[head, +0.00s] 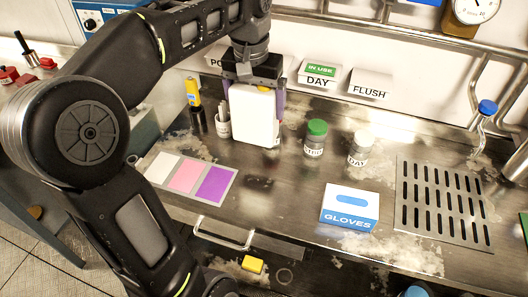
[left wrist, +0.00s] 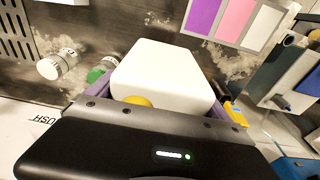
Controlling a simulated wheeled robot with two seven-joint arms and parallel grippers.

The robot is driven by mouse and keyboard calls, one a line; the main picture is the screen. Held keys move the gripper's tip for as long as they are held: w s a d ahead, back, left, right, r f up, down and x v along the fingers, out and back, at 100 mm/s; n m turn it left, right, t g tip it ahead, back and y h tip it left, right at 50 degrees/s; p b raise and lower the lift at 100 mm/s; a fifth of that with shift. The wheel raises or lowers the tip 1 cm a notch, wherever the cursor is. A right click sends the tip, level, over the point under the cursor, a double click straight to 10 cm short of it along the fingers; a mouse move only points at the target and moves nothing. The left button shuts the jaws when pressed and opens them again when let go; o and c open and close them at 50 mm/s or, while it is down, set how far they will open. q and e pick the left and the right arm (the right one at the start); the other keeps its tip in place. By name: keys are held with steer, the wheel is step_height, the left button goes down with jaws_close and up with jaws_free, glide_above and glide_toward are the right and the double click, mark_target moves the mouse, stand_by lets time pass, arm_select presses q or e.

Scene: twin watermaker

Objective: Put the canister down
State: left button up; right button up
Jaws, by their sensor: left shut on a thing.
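The white canister (head: 254,118) is upright at the back of the steel counter, below the wall signs. My left gripper (head: 253,84) comes down from above and is shut on its upper part, with purple fingers on either side. In the left wrist view the canister (left wrist: 165,72) fills the space between the fingers, and a yellow round part (left wrist: 138,101) shows by the gripper body. I cannot tell whether the canister's base touches the counter. My right gripper is not in view.
A pen cup (head: 223,124) stands close left of the canister. A green-capped jar (head: 316,138) and a white-capped jar (head: 359,149) stand to its right. A glove box (head: 350,207), a colour card (head: 188,178) and a slotted drain (head: 442,200) lie nearer. Bare counter (head: 275,190) lies between card and box.

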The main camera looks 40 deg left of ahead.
mark_target(256, 134)
arm_select(q)
steer(key=shift+f, duration=2.75)
steer(key=shift+f, duration=0.15)
steer(key=shift+f, duration=1.75)
steer(key=shift+f, duration=0.2)
steer(key=o, duration=1.8)
steer(key=shift+r, duration=0.15)
steer(key=r, duration=0.4)
steer(key=s+r, duration=0.1)
steer(key=r, duration=0.3)
steer(key=r+p, duration=0.1)
steer(key=r, duration=0.3)
steer(key=shift+s+d, duration=0.2)
steer(key=shift+d, duration=0.05)
